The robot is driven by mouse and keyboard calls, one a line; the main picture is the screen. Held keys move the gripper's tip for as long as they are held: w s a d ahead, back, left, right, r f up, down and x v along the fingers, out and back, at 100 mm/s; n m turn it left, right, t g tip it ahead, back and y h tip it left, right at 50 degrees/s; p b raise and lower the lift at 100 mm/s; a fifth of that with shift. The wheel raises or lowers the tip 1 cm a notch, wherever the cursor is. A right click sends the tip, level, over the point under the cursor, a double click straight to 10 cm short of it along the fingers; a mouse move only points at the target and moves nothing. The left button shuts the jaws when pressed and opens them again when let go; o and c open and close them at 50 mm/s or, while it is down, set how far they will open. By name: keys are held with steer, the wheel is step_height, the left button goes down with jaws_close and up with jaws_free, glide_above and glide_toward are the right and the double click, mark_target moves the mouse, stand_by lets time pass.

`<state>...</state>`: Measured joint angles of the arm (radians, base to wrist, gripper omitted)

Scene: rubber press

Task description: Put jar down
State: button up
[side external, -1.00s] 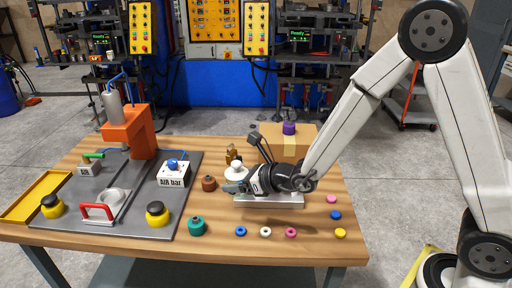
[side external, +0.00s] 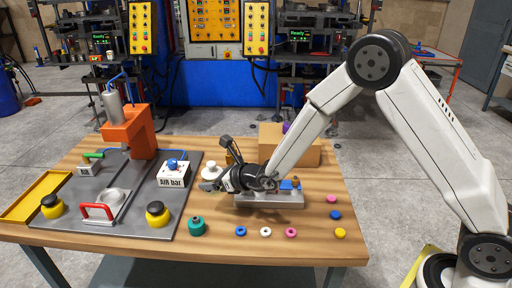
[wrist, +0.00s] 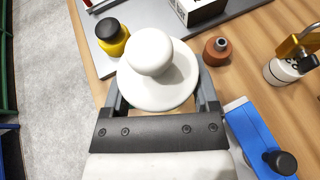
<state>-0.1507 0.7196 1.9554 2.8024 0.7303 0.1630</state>
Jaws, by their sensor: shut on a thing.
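A white round jar with a knobbed top (wrist: 165,78) sits between the two fingers of my gripper (wrist: 160,100) in the wrist view. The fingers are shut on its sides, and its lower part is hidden. In the side view the white jar (side external: 210,170) is at the tip of my gripper (side external: 208,186), over the wooden table (side external: 215,215) just right of the grey press plate. I cannot tell whether its base touches the table.
A brown bottle (wrist: 217,50) stands close beyond the jar. The AIR bar box (side external: 174,174) and yellow button (side external: 157,214) are to the left. A teal jar (side external: 197,227) and several coloured rings are in front. A metal block (side external: 270,201) lies right, with a cardboard box (side external: 300,148) behind.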

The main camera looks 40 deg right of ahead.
steer(key=w+f, duration=0.3)
steer(key=w+a+f, duration=0.1)
steer(key=w+f, duration=0.1)
steer(key=shift+f, duration=0.25)
steer(key=shift+f, duration=0.1)
steer(key=shift+w+f, duration=0.25)
steer(key=shift+f, duration=1.5)
steer(key=shift+f, duration=0.2)
steer(key=o, duration=1.3)
steer(key=shift+c, duration=0.2)
steer(key=shift+r, duration=0.2)
